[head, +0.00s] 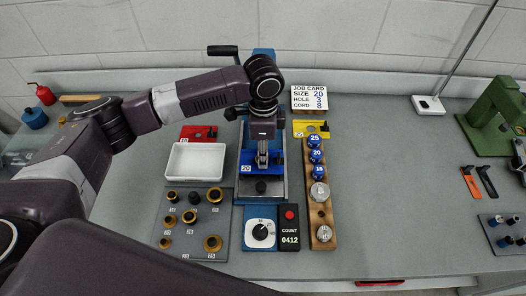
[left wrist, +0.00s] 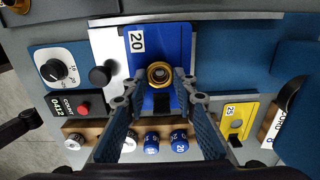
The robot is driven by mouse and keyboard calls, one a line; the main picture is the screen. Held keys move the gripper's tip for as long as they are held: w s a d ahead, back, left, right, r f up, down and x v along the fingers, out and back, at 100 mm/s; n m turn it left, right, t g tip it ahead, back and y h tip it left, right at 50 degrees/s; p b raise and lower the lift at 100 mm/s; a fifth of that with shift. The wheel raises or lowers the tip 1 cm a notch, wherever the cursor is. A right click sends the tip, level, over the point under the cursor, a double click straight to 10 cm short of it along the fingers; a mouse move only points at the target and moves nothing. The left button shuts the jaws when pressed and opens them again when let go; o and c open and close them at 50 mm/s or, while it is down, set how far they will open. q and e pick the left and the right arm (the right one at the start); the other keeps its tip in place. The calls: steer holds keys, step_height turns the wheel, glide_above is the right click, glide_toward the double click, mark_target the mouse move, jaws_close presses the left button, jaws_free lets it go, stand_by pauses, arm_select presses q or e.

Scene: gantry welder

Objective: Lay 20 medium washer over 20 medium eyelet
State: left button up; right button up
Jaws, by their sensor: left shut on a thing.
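My left gripper (head: 262,163) points down over the blue plate marked 20 (head: 246,169) in the press. In the left wrist view its fingertips (left wrist: 158,82) are closed on a gold ring, the washer (left wrist: 159,70). The washer is over the blue plate, which also shows there (left wrist: 175,40). An inner ring shows inside the washer's hole; I cannot tell whether it is the eyelet, or whether the washer touches anything below. My right gripper is not in view.
A grey board (head: 187,247) with several gold rings lies front left, below a white tray (head: 223,163). A wooden rack (head: 320,215) with blue and silver pieces stands right of the press. Red (head: 190,131) and yellow (head: 303,125) plates flank the press.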

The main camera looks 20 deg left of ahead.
arm_select(q)
steer(key=shift+f, duration=0.25)
steer(key=o, duration=0.7)
steer(key=shift+f, duration=0.1)
steer(key=shift+o, duration=0.2)
